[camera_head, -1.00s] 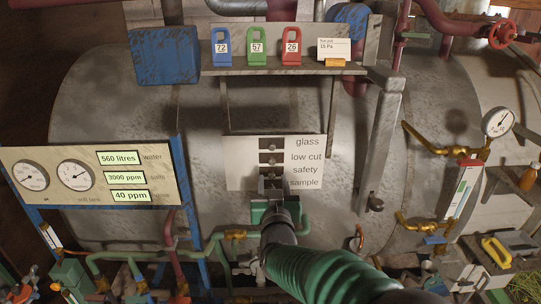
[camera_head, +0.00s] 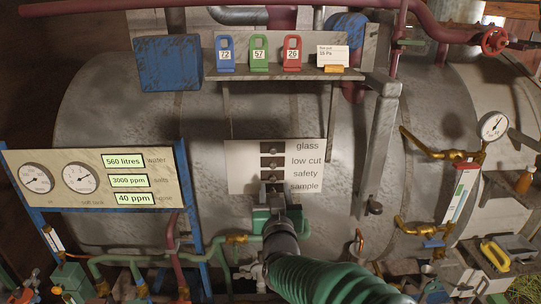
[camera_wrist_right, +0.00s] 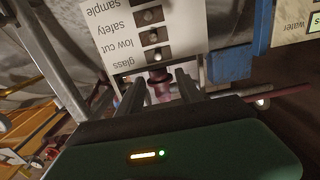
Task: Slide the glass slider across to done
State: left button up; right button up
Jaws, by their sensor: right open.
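The white slider panel (camera_head: 244,168) is on the still's front, with rows labelled glass, low cut, safety and sample. The glass slider (camera_head: 273,148) is the top row, a small knob in a dark slot. My right gripper (camera_head: 272,188) is open and empty, in front of the panel's lower part, hiding the sample slider. In the right wrist view the panel is upside down; the glass slider (camera_wrist_right: 156,54) shows just beyond the fingertips (camera_wrist_right: 160,76), apart from them. No done mark is readable. My left gripper is not in view.
Above the panel is a shelf (camera_head: 300,74) with blue, green and red numbered tags and a card. A gauge board (camera_head: 100,178) with readouts stands at left. Brass pipework (camera_head: 430,148) and a round gauge (camera_head: 493,126) are at right. Pipes run below the panel.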

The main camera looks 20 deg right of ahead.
jog(key=b+v, duration=0.2)
jog(key=v, duration=1.3)
jog(key=shift+s+b, duration=0.4)
jog(key=shift+w+f, duration=0.1)
jog(key=shift+f, duration=0.05)
